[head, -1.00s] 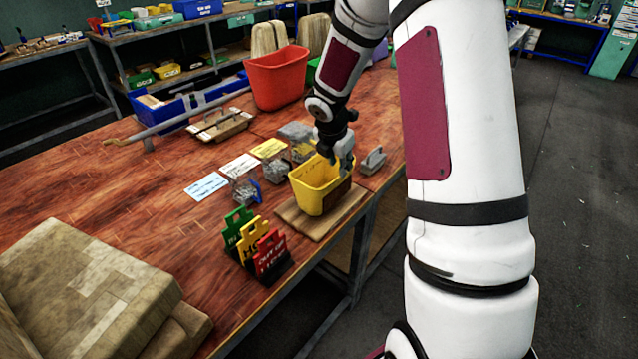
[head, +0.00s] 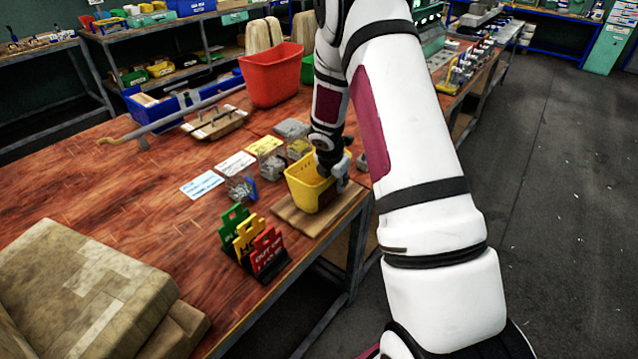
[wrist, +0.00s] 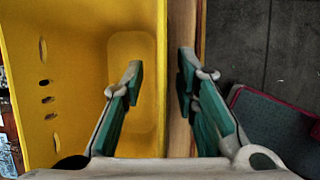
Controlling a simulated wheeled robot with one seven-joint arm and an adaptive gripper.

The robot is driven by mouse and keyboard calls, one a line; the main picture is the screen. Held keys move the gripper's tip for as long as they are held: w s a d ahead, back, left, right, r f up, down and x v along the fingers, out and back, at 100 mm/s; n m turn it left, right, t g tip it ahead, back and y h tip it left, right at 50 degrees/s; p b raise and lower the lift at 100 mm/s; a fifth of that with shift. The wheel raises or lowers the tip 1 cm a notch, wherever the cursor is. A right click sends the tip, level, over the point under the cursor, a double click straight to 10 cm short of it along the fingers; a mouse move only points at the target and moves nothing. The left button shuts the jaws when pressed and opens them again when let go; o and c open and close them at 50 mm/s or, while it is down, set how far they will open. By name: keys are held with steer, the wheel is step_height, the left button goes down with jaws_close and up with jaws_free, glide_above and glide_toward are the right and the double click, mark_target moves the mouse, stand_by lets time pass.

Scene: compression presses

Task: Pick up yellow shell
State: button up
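The yellow shell (head: 310,185) is an open-topped yellow bin standing on a wooden board (head: 290,219) near the table's front edge. My gripper (head: 337,172) is at its right side, pointing down. In the wrist view my gripper (wrist: 160,78) is open, with green-padded fingers. The left finger is over the inside of the yellow shell (wrist: 60,90) and the right finger is outside it. The shell's side wall runs between the fingers, with a visible gap to each. Whether the fingertips reach below the rim is hard to tell.
Green, yellow and red signs (head: 268,250) stand in front of the shell. A red bin (head: 270,78) is behind. Clear boxes (head: 240,188) and label cards (head: 202,184) lie to the left. The floor (head: 540,200) at right is open.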

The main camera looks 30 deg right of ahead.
steer(key=shift+f, duration=0.2)
stand_by(0.6)
jaws_close()
